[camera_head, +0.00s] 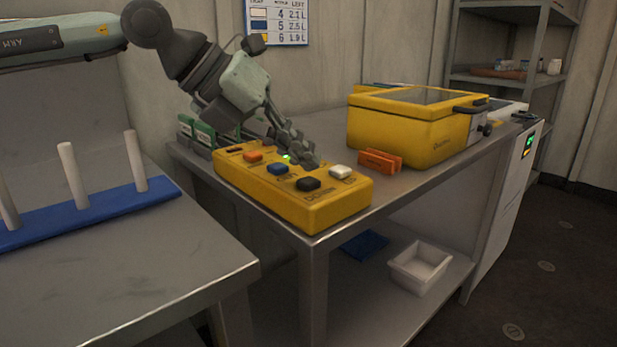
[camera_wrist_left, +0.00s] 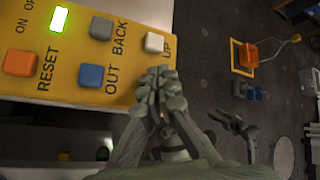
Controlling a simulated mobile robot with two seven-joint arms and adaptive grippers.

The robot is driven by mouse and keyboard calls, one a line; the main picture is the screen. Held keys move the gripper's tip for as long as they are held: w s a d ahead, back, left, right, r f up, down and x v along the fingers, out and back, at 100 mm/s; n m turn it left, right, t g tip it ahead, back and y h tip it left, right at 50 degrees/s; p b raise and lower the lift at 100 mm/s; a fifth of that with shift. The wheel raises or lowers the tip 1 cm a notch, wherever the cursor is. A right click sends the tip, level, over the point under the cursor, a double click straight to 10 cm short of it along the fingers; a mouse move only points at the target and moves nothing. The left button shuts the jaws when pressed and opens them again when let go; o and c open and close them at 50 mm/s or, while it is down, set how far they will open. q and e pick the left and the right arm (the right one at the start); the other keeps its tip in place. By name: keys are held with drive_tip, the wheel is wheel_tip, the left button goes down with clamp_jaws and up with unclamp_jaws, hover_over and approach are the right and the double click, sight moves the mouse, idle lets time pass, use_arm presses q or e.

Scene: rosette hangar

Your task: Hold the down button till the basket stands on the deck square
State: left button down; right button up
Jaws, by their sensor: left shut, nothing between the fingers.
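The yellow control box (camera_head: 337,211) lies on the metal table, with a green light lit. Its black down button (camera_head: 308,184) shows in the head view, beside the white up button (camera_head: 341,171). My left gripper (camera_head: 312,163) is shut and empty, its tips close above and behind the black button; I cannot tell whether they touch. In the left wrist view the gripper (camera_wrist_left: 160,78) hides the down button, and the up button (camera_wrist_left: 154,42) is clear. An orange object, likely the basket (camera_wrist_left: 243,55), appears at the yellow-outlined deck square (camera_wrist_left: 236,68); whether it stands there is unclear.
A yellow case (camera_head: 415,135) and a small orange block (camera_head: 380,162) are on the table right of the box. A blue rack with white pegs (camera_head: 95,205) stands at left. A white bin (camera_head: 419,266) sits on the lower shelf.

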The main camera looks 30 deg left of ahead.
sight(303, 180)
use_arm(q)
drive_tip(key=shift+r+p, duration=1.8)
drive_tip(key=shift+r, duration=0.75)
